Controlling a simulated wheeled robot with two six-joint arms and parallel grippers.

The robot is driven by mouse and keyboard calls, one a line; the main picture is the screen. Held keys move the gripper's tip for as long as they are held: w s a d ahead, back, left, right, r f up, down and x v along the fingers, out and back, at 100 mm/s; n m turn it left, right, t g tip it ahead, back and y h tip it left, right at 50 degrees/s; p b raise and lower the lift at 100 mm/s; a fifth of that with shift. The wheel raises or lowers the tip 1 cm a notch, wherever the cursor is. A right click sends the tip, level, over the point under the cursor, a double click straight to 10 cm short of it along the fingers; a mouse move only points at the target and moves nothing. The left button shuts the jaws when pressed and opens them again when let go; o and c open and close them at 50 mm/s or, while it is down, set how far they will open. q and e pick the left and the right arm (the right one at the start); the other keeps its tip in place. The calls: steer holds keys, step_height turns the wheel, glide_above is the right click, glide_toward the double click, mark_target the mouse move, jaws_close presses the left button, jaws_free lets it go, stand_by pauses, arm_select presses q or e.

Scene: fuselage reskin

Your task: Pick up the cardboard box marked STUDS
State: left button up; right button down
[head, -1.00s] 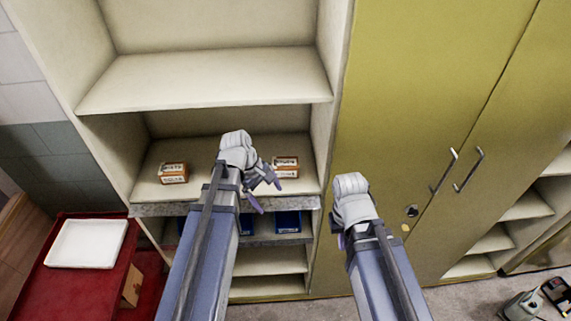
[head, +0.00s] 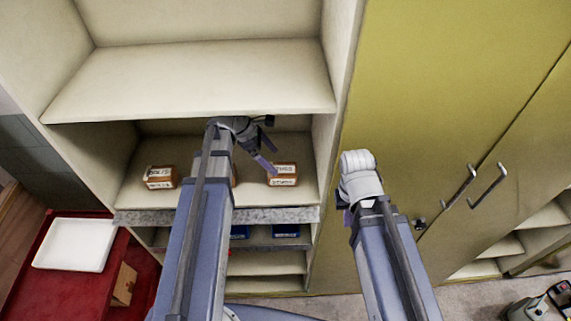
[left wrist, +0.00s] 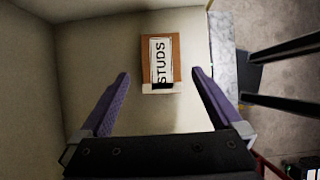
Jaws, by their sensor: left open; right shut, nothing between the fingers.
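The cardboard box marked STUDS (head: 283,175) stands on the middle shelf, right of my left gripper in the head view. In the left wrist view the STUDS box (left wrist: 161,63) lies ahead, between the lines of the two fingers and beyond their tips. My left gripper (head: 270,146) is open inside the shelf bay, and its purple fingers show in the left wrist view (left wrist: 160,82). It is not touching the box as far as I can see. My right gripper (head: 343,207) is in front of the yellow cabinet, mostly hidden behind its own wrist, shut and empty.
Another small box (head: 160,177) stands at the left of the same shelf, and a third is mostly hidden behind my left arm. An upper shelf (head: 190,82) overhangs the bay. Blue bins (head: 286,230) sit below. A white tray (head: 75,245) rests on a red cart.

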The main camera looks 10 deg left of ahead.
mark_target(279, 169)
arm_select(q)
steer(key=shift+w, duration=0.35)
steer(key=shift+s+d+f+b, duration=0.25)
steer(key=shift+f+b, duration=0.15)
steer(key=shift+b, duration=0.1)
steer(key=shift+b+x, duration=0.75)
steer(key=shift+x, duration=0.1)
steer(key=shift+w+f, duration=0.1)
steer(key=shift+w, duration=0.1)
steer(key=shift+s+f+b, duration=0.2)
steer(key=shift+f+b, duration=0.1)
steer(key=shift+b, duration=0.1)
steer(key=b+x, duration=0.4)
steer(key=shift+s+f, duration=0.15)
steer(key=shift+f, duration=0.25)
steer(key=shift+r, duration=0.1)
steer(key=shift+c, duration=0.2)
